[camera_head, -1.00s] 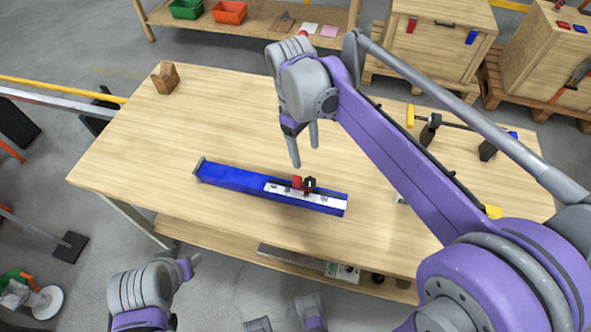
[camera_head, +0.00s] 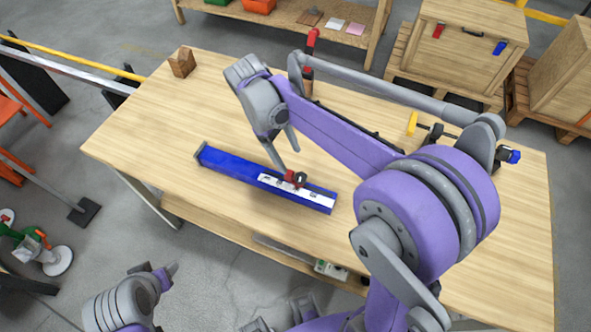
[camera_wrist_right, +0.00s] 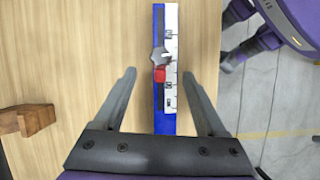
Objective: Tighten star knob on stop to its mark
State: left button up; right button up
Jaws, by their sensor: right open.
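The stop is a small red block (camera_wrist_right: 160,75) on the white scale strip (camera_wrist_right: 171,40) of a long blue rail (camera_head: 228,167). The dark star knob (camera_head: 299,179) sits at the stop; it shows as a grey star in the right wrist view (camera_wrist_right: 159,56). My right gripper (camera_head: 288,158) is open and empty, just above and behind the stop. In the right wrist view its fingers (camera_wrist_right: 163,73) stand wide apart on either side of the rail, touching nothing that I can make out. My left gripper (camera_head: 170,268) is at the lower left, off the table; its jaws are unclear.
The rail lies on a wooden table (camera_head: 140,130). A wooden block (camera_head: 182,62) stands at the far left corner. A red-handled tool (camera_head: 311,45) and a yellow-ended clamp (camera_head: 413,123) are behind my right arm. The table left of the rail is clear.

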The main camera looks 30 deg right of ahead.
aim_at(299, 176)
jog(key=x, duration=0.7)
jog(key=shift+w, duration=0.1)
grip_shut()
